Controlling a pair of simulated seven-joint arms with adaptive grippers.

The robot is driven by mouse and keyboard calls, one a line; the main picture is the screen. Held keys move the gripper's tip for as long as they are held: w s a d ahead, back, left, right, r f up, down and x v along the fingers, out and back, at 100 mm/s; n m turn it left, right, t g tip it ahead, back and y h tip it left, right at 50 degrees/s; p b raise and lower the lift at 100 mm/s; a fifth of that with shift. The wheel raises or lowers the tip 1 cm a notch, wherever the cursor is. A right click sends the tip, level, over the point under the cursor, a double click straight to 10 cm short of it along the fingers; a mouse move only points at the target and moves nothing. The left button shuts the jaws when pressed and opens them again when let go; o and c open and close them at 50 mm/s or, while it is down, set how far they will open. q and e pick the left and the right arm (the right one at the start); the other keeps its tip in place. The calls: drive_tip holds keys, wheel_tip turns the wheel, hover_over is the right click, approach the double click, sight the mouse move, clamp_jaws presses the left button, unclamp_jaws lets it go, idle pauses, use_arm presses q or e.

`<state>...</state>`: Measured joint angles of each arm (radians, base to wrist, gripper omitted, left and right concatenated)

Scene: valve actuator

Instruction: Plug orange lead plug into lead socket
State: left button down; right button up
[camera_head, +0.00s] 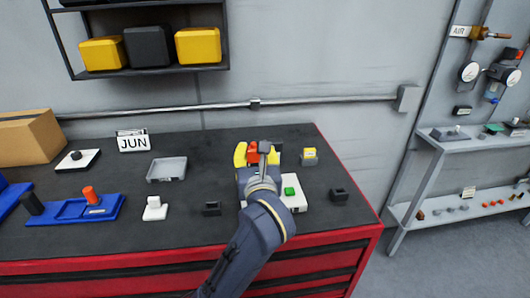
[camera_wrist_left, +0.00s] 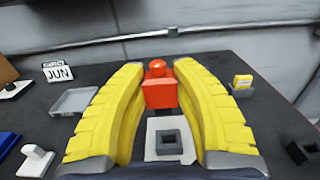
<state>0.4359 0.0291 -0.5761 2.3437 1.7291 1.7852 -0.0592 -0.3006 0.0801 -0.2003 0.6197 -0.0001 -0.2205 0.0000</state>
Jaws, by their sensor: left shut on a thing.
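My left gripper (camera_head: 259,152) comes in over the right part of the dark bench top. Its yellow fingers are shut on the orange plug (camera_wrist_left: 160,90), a red-orange block with a round knob on top. The orange plug (camera_head: 253,149) also shows between the fingers in the head view. In the left wrist view a white base with a dark square socket (camera_wrist_left: 168,143) lies below the plug in the picture, between the fingers. I cannot tell whether the plug touches anything beneath it. My right gripper is not in view.
A white box (camera_head: 296,207) with a green block stands right beside the gripper. Small dark holders (camera_head: 339,195) (camera_head: 211,208) and a grey one with a yellow block (camera_head: 309,155) stand nearby. A blue tray (camera_head: 70,210) and grey tray (camera_head: 167,170) lie left.

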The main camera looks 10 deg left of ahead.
use_arm(q)
drive_tip(key=shift+d+r, duration=0.1)
drive_tip(key=shift+d, duration=0.05)
idle(0.4)
drive_tip(key=shift+f, duration=2.85)
drive_tip(key=shift+f, duration=1.5)
drive_tip(key=c, duration=1)
unclamp_jaws()
drive_tip(key=shift+s, duration=0.1)
drive_tip(key=v, duration=1.1)
drive_tip(key=shift+s+d, duration=0.2)
drive_tip(key=shift+s, duration=0.15)
